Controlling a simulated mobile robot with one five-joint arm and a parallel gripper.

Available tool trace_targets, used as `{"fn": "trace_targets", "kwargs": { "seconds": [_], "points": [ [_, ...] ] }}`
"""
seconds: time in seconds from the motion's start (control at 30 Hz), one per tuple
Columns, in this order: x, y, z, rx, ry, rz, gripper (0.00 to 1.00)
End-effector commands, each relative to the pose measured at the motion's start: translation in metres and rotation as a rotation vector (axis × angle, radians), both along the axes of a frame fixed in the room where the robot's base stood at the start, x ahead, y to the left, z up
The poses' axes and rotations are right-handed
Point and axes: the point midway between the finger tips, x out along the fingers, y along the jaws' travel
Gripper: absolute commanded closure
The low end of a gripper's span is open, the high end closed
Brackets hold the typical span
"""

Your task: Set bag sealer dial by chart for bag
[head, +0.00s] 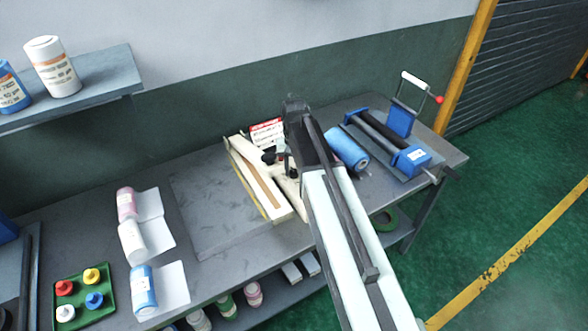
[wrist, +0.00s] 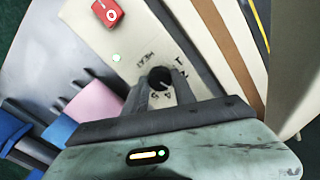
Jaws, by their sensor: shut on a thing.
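The bag sealer (head: 270,192) is a long cream unit with a brown strip, lying on the bench. In the wrist view its panel (wrist: 137,45) carries a black dial (wrist: 160,78), the word HEAT and printed numbers; 1, 4 and 5 can be made out. My gripper (wrist: 161,92) is shut on the dial, one finger on each side. The fingers hide part of the scale, and I cannot tell which number the dial points to. In the head view my gripper (head: 279,157) is over the sealer. A small red-and-white sign (head: 267,133) stands behind the sealer, its text too small to read.
A red switch (wrist: 107,13) and a lit green lamp (wrist: 116,57) are on the panel. A blue roll (head: 346,149) and a blue roller machine (head: 405,155) stand right of my arm. Bottles with paper sheets and a green tray (head: 83,296) of colored caps are at left.

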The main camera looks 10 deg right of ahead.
Motion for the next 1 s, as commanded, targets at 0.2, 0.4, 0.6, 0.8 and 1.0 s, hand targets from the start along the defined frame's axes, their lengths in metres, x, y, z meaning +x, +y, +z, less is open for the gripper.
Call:
{"fn": "trace_targets", "kwargs": {
  "seconds": [0.2,0.4,0.6,0.8,1.0],
  "points": [
    [-0.001,-0.001,0.000,-0.002,0.002,0.001,0.60],
    [-0.001,0.000,0.000,-0.001,0.001,0.001,0.47],
    [0.000,0.000,0.002,-0.001,0.001,0.002,0.47],
    [0.000,0.000,0.025,-0.001,0.001,0.002,0.47],
    [0.000,0.000,0.064,-0.001,0.001,0.001,0.47]
  ]
}}
